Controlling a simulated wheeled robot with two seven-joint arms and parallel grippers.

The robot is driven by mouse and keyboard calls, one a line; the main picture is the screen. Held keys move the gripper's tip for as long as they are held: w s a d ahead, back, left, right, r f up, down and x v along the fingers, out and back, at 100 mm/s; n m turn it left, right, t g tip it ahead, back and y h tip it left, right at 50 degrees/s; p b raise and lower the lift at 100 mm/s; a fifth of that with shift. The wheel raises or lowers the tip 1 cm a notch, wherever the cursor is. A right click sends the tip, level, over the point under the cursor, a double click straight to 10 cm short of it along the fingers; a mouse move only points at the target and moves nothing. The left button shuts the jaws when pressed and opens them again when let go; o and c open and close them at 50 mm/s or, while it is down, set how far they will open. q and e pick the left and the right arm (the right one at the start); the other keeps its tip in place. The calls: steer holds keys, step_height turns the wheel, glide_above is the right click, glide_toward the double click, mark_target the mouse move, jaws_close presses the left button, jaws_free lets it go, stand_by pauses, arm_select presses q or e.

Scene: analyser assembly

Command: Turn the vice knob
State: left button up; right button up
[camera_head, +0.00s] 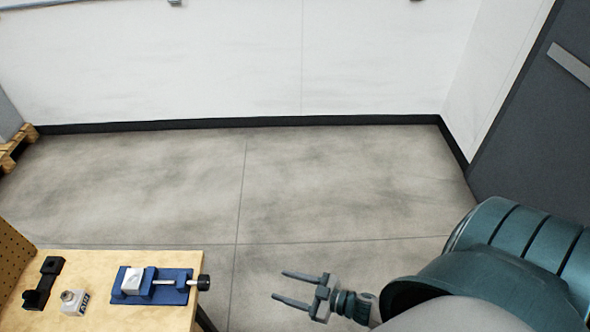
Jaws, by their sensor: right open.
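The vice (172,294) lies on the table at the lower left, a blue base with a white block at its left. Its black knob (204,282) sits at the right end of a metal screw, by the table's right edge. My right gripper (287,286) is open and empty, its fingers pointing left towards the knob. It is well to the right of the knob, off the table and over the floor in the picture. My left gripper is not in view.
The wooden table (110,262) holds a black part (42,285) and a small white device (73,302) left of the vice. A pegboard (14,262) stands at its left. Bare floor (340,190) lies beyond. A pallet (15,145) and a grey door (540,120) are farther off.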

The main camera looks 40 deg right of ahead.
step_height(320, 180, down, 6)
steer(key=s+d+m+h, duration=0.1)
steer(key=d+h, duration=0.1)
steer(key=shift+s+g, duration=0.2)
steer(key=shift+g, duration=0.1)
